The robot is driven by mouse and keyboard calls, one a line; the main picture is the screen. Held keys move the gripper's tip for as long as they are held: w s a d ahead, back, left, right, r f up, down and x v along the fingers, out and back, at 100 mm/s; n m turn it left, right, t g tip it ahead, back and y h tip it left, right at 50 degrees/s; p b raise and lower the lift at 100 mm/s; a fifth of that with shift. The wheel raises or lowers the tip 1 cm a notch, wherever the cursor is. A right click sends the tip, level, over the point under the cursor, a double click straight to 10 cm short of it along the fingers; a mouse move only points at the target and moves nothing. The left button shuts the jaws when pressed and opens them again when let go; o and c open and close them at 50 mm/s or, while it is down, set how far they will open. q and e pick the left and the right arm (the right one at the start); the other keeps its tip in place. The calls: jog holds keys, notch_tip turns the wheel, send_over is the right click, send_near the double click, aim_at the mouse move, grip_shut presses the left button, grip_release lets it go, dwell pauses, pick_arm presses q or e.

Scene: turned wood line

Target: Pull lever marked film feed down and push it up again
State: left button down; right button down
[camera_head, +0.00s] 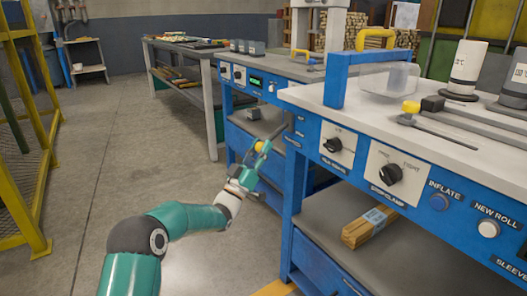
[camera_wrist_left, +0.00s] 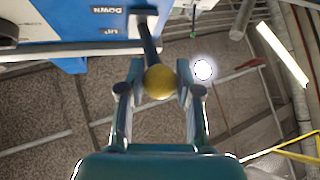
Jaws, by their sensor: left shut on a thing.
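A lever with a dark shaft (camera_wrist_left: 149,45) and a yellow ball knob (camera_wrist_left: 160,82) comes out of a blue panel (camera_wrist_left: 75,18) in the left wrist view. The panel carries the words DOWN and UP, which appear upside down there; no film feed label is readable. My left gripper (camera_wrist_left: 158,86) is shut on the yellow knob, with one finger on each side. In the head view my left gripper (camera_head: 258,150) is beside the blue bench front, and the knob (camera_head: 263,146) shows as yellow between its fingers. My right gripper is not in view.
A blue bench with a white top (camera_head: 300,95) stands close on the right, with knobs and buttons on its front. Wood pieces (camera_head: 370,225) lie on its lower shelf. A yellow frame (camera_head: 30,130) stands at the left. The concrete floor (camera_head: 120,125) between is clear.

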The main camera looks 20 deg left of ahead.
pick_arm(q)
jog(key=shift+w+d+f, duration=0.1)
jog(key=shift+f, duration=0.1)
jog(key=c, duration=0.8)
grip_release()
jog(key=shift+r, duration=0.1)
jog(key=v, duration=1.2)
jog(key=shift+d, duration=0.1)
